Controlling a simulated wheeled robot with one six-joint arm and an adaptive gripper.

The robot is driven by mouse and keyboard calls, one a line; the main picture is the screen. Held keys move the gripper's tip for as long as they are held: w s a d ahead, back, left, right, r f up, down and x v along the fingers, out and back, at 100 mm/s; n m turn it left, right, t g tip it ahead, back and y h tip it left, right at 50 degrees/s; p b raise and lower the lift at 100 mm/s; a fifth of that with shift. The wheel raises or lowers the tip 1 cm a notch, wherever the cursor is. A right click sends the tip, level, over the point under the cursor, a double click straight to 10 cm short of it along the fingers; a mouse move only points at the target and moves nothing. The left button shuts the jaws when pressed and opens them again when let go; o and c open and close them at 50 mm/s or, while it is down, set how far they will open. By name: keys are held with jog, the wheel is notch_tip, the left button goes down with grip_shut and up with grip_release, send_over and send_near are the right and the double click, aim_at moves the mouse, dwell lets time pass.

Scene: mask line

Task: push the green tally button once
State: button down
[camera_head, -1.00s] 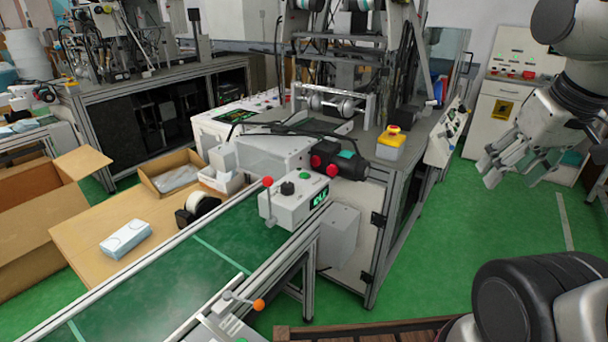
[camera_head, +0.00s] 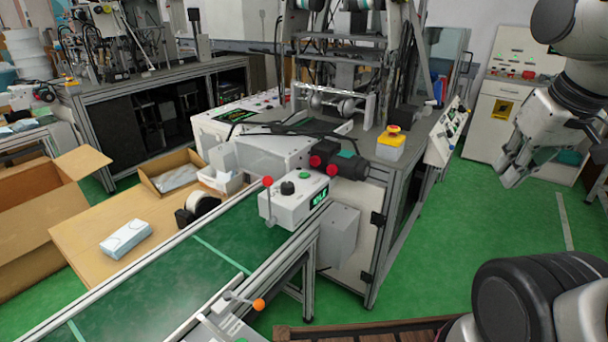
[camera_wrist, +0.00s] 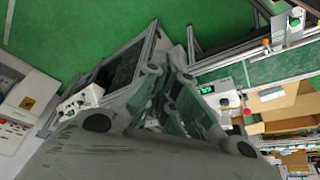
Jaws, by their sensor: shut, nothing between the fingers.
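My gripper (camera_head: 507,178) is shut and empty, well to the right of the box, over open floor. In the wrist view my gripper (camera_wrist: 172,62) points away and the display (camera_wrist: 206,90) shows right of the fingers. The button is too small to make out there.
A yellow box with a red button (camera_head: 391,143) stands on the machine table to the right of the control box. An orange-knobbed lever (camera_head: 258,304) is at the conveyor's near end. Green floor lies clear between my gripper and the machine.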

dwell(0.7)
jog(key=y, duration=0.3)
send_near(307, 173)
jog(key=s, duration=0.1)
jog(key=s+f, duration=0.1)
jog(key=shift+s+d+t, duration=0.1)
jog(key=shift+s+t, duration=0.3)
jog(key=w+a+r+m+t+y, duration=0.1)
jog(key=w+a+r+m+t, duration=0.1)
jog(key=w+r, duration=0.3)
jog(key=shift+w+a+r+m+t, duration=0.25)
jog(key=shift+w+a+m+t, duration=0.1)
jog(key=shift+w+m+t, duration=0.3)
jog(key=shift+f, duration=4.45)
